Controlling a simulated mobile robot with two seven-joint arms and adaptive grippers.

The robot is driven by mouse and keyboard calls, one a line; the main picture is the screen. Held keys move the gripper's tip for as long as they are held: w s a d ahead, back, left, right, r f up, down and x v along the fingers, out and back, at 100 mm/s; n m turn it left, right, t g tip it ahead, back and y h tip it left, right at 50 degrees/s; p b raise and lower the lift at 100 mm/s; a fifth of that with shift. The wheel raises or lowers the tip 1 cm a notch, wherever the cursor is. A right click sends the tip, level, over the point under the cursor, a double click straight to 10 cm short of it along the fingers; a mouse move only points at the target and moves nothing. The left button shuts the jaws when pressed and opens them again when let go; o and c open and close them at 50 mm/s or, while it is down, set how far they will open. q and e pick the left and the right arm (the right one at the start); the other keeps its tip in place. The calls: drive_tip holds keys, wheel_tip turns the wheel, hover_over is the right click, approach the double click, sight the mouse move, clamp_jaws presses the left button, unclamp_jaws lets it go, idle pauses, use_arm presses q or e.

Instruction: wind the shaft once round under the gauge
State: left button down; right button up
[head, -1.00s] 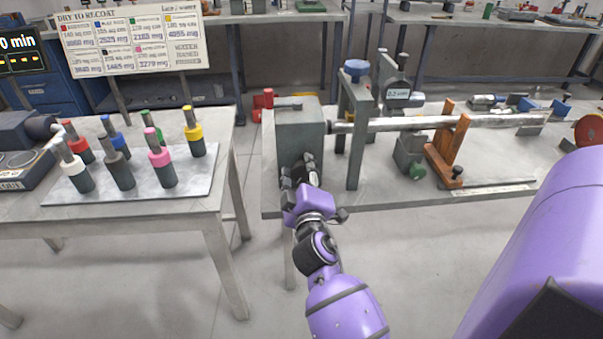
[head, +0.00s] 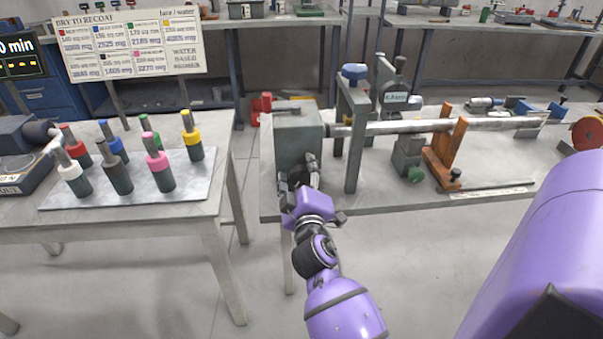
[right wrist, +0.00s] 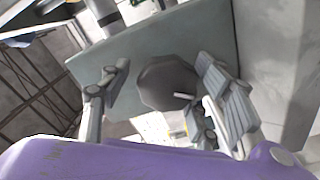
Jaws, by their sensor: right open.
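The long steel shaft (head: 400,127) lies level on the bench, running right from a grey block-shaped housing (head: 299,132). The gauge (head: 395,98) stands over the shaft on a grey stand; its small display is too blurred to read. My right gripper (head: 301,173) is at the housing's front face. In the right wrist view, a dark faceted knob (right wrist: 165,80) on that face sits between the spread fingers of this gripper (right wrist: 165,95). The fingers look apart from the knob on both sides. In the head view the gripper mostly hides the knob. My left gripper is not in view.
A blue-topped upright (head: 354,130) and an orange wooden rest (head: 446,150) stand along the shaft. A red-rimmed wheel (head: 590,133) is at the far right. A left table (head: 215,192) holds a metal plate with several colour-banded cylinders. Floor between the tables is clear.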

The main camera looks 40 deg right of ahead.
drive_tip(key=v, duration=0.7)
drive_tip(key=shift+s, duration=0.25)
drive_tip(key=shift+a, duration=0.1)
